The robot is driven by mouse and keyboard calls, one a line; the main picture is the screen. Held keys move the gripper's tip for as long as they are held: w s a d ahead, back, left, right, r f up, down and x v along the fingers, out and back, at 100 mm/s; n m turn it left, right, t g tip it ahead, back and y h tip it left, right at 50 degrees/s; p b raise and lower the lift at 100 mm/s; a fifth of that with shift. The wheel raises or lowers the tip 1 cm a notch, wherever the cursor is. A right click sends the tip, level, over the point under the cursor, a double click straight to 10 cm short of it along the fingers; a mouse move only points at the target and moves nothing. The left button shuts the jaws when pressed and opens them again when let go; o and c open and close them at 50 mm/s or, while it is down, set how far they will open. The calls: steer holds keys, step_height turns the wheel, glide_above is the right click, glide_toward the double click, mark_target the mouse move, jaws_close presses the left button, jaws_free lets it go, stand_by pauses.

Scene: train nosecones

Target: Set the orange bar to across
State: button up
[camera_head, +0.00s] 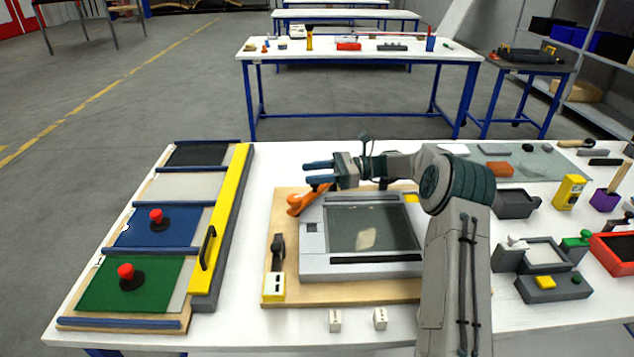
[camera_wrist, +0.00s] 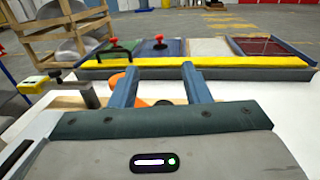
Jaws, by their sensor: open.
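The orange bar (camera_head: 311,196) sits at the upper left corner of the grey box (camera_head: 361,265) with the dark window, on a wooden board (camera_head: 290,204). It slants from lower left to upper right, and my arm hides part of it. My gripper (camera_head: 319,172) is above the bar's upper end, its two blue fingers apart and pointing left. In the wrist view my gripper (camera_wrist: 158,75) is open with nothing gripped. Orange parts of the bar (camera_wrist: 124,88) show around and behind the left finger. I cannot tell whether finger and bar touch.
A black handle on a yellow base (camera_head: 274,287) stands left of the box. Further left is a rack of coloured panels with red knobs and a yellow rail (camera_head: 221,220). Two small white blocks (camera_head: 335,320) lie in front. Several fixtures crowd the right side.

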steer(key=s+d+r, duration=0.4)
steer(key=d+r, duration=0.4)
steer(key=d, duration=0.2)
steer(key=shift+s+d, duration=0.2)
steer(key=shift+d, duration=0.2)
